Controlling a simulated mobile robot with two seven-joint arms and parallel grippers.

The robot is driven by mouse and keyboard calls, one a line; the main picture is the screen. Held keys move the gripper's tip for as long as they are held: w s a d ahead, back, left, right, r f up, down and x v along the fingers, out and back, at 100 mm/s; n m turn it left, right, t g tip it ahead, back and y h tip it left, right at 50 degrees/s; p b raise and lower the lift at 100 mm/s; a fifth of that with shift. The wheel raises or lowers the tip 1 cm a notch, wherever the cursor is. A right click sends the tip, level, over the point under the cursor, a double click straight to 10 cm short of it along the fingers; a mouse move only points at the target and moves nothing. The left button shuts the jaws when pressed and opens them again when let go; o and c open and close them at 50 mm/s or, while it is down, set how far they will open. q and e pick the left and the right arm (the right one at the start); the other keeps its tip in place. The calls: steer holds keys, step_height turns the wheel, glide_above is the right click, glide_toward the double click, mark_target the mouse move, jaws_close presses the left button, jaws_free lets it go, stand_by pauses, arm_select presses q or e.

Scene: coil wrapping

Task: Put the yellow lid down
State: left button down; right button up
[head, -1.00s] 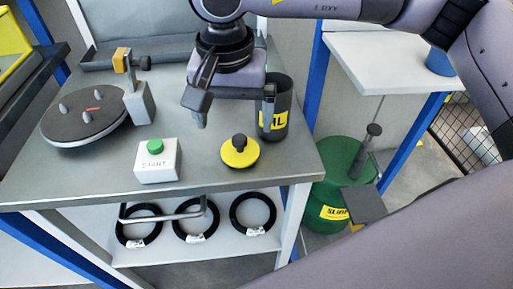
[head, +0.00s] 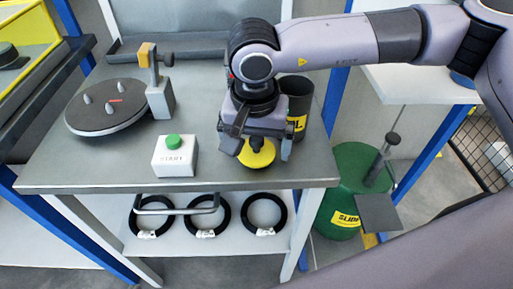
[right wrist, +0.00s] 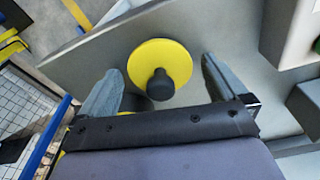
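The round yellow lid (head: 256,158) with its black knob lies on the grey table, near the front edge. My right gripper (head: 258,152) is above it, pointing down, fingers open on either side of the knob. In the right wrist view the lid (right wrist: 142,60) shows between and beyond the spread fingertips (right wrist: 160,72); I see no finger touching the knob. The dark canister (head: 298,100) with a yellow label stands just behind and right of the gripper, partly hidden by it. My left gripper is not in view.
A white box with a green START button (head: 175,157) stands left of the lid. A round turntable with pegs (head: 108,105) is at the far left. Several black coils (head: 206,216) rest on the lower shelf. A green drum (head: 345,185) stands right of the table.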

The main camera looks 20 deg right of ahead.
steer(key=c, duration=1)
steer(key=shift+r, duration=0.15)
